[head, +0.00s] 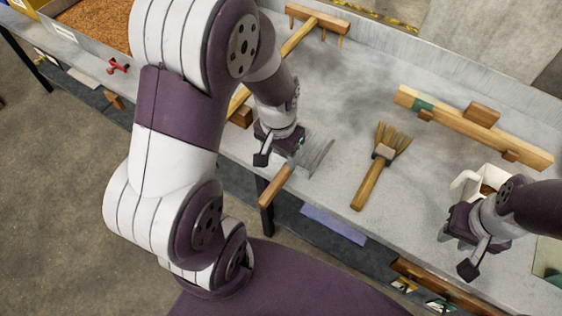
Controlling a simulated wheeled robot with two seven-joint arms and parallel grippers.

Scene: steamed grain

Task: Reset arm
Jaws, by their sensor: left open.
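My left gripper (280,152) is open above the near edge of the grey table. Its jaws are close to the metal end of a wooden-handled tool (275,187), whose handle sticks out past the table edge. I cannot tell whether they touch. My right gripper (461,257) is at the right, near the table's front edge, just below a white handled container (466,183) with brown contents. My arm and gripper partly hide that container. The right jaws are too unclear to tell open from shut.
A brush (369,185) lies on the table (340,100) between my grippers. A long wooden bar (465,125) with blocks lies behind it. A wooden rake (318,20) is at the back. A tray of grain (95,22) and a red item (117,66) are at upper left.

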